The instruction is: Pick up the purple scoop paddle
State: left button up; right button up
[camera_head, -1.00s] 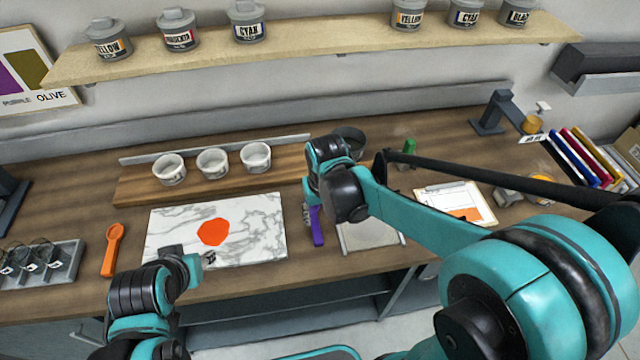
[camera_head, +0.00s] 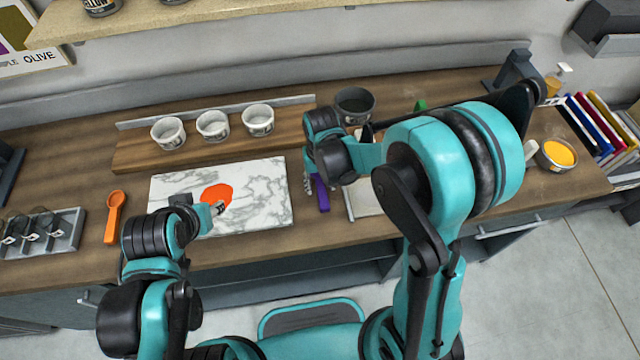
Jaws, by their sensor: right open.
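The purple scoop paddle (camera_head: 322,194) lies on the counter just right of the marble slab. Only its purple handle end shows clearly; its upper part is hidden by my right gripper and wrist. My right gripper (camera_head: 309,184) points down at the paddle, with its fingers beside or around the paddle's upper part; I cannot tell which. It is open. My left gripper (camera_head: 219,207) hovers over the marble slab near the orange blot; its fingertips are too small to tell open from shut.
The marble slab (camera_head: 262,190) bears an orange blot (camera_head: 217,194). An orange scoop (camera_head: 115,216) lies to its left. White cups (camera_head: 213,126) stand on a wooden board behind. A dark bowl (camera_head: 354,105) stands behind my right wrist. A yellow-filled bowl (camera_head: 557,154) is at right.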

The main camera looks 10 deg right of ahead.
aim_at(321, 187)
grip_shut()
jog(key=shift+r, duration=0.1)
jog(key=shift+r+p, duration=0.3)
jog(key=shift+r, duration=0.3)
notch_tip(321, 187, up, 3)
jog(key=shift+p, duration=0.55)
jog(key=s+d+r+p, duration=0.2)
jog(key=s+d+r, duration=0.4)
jog(key=d, duration=0.3)
jog(key=shift+s+d+r+p, duration=0.25)
jog(key=shift+d+r+p, duration=0.05)
jog(key=shift+d+r, duration=0.1)
jog(key=c, duration=0.6)
grip_release()
jog(key=shift+c, duration=0.2)
grip_shut()
